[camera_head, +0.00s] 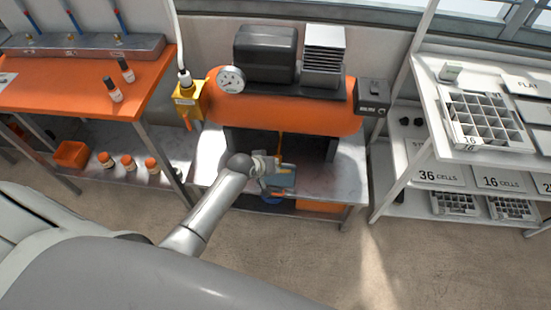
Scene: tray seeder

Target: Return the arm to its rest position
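One of my arms, which looks like the left, reaches from the lower left to the bench under the orange tank. Its gripper (267,165) is small and partly lost against the dark recess below the tank, beside a thin orange upright piece and a blue-grey flat item (281,181). I cannot tell whether the fingers are open or shut, or whether they touch either one. My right gripper is not in view.
The orange tank (285,112) with a gauge (230,79) stands close behind the gripper. An orange-topped table (60,88) with bottles is at left. A white shelf (435,104) with cell trays is at right. Open floor (400,260) lies in front.

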